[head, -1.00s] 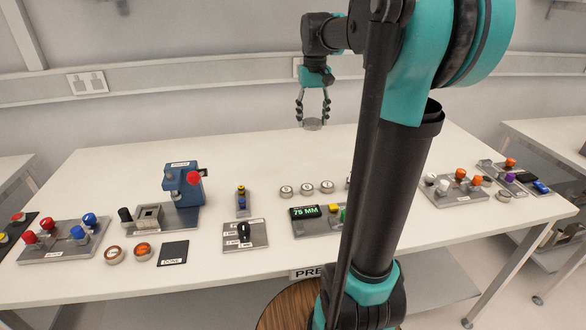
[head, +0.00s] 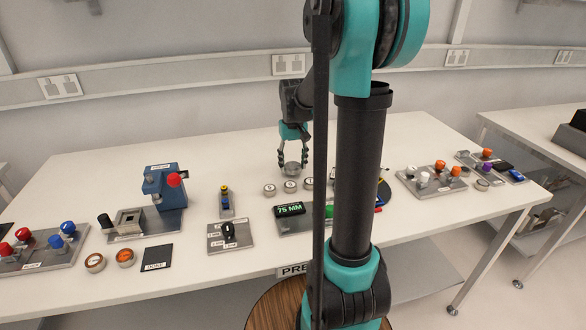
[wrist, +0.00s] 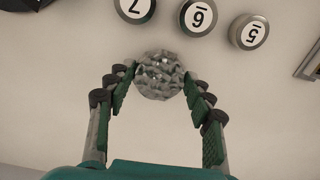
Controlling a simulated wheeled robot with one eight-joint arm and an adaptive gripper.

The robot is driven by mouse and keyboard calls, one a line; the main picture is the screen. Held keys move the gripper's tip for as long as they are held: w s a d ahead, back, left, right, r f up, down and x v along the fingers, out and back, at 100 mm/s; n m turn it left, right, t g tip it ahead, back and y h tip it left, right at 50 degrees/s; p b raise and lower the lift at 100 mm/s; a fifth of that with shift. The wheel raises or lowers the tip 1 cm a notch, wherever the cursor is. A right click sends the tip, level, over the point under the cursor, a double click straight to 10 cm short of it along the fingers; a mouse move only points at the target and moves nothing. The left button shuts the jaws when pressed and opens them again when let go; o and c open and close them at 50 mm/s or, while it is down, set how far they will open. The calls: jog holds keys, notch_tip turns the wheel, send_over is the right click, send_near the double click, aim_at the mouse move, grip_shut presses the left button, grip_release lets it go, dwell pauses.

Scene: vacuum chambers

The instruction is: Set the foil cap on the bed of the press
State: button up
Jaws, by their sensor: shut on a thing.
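My gripper (head: 292,164) is shut on the foil cap (head: 292,169), a crinkled silver round piece. In the wrist view the cap (wrist: 159,76) sits between the two fingertips of my gripper (wrist: 158,84). In the head view both are above the table, behind the display box and right of the press. The blue press (head: 163,190) with a red knob stands at the left of the table on a grey base plate. A square grey block with a recessed top (head: 130,216) sits on that plate, left of the blue body. I cannot tell which part is the bed.
A dial box (head: 229,235) and a 75 MM display (head: 290,210) lie in front. A black DONE pad (head: 156,257) lies before the press.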

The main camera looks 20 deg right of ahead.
jog(key=shift+f, duration=1.1)
jog(key=o, duration=0.7)
jog(key=shift+f, duration=0.1)
jog(key=shift+o, duration=0.2)
